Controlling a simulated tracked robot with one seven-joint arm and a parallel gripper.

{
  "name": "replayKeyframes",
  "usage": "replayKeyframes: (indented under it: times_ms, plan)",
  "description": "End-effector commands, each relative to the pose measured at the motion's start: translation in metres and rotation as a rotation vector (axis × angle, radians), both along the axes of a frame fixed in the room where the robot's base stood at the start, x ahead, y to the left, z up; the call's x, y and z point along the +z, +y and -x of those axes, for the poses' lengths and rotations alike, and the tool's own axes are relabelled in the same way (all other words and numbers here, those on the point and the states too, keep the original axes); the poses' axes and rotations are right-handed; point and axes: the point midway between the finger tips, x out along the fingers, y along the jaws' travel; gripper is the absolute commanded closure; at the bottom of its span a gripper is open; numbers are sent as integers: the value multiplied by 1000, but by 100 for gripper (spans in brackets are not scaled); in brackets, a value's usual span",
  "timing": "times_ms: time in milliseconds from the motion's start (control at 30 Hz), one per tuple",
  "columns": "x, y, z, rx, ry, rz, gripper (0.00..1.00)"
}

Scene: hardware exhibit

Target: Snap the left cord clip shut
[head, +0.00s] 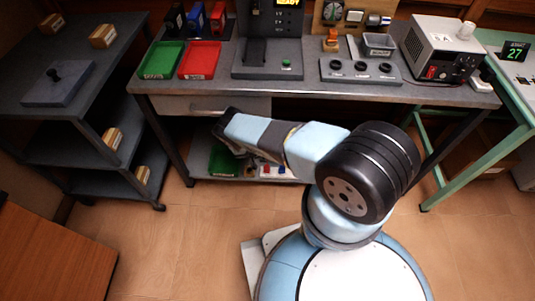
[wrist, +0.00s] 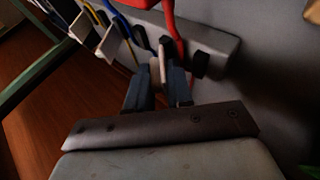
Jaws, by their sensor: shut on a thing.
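In the wrist view a grey strip (wrist: 205,40) carries several cord clips with blue, yellow and red cords. My gripper (wrist: 160,78) is at the clip by the red cord (wrist: 176,30), with its fingers closed on that clip's pale flap (wrist: 155,68). The flap stands up from the strip between the fingertips; the fingers partly hide the clip's base. Two more pale flaps (wrist: 84,27) (wrist: 111,41) stand up to the left, apart from my gripper. I cannot tell which clip is the task's left one. The head view does not show the clips or my gripper clearly.
In the head view a grey workbench (head: 290,92) holds a green tray (head: 161,60), a red tray (head: 200,60) and a power supply (head: 436,47). A grey shelf cart (head: 95,65) stands left. A green-framed table (head: 520,95) stands right.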

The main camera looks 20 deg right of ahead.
Motion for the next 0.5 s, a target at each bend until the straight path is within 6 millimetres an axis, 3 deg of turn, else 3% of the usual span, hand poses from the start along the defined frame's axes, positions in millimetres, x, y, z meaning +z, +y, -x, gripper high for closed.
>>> replayKeyframes:
  times_ms: [200, 233, 400, 500]
  plan:
    - [-2, -5, 5, -6, 7, 6, 100]
    - [-2, -5, 5, -6, 7, 6, 77]
    - [-1, -3, 3, -4, 4, 5, 61]
    - [-1, -3, 2, -3, 3, 3, 60]
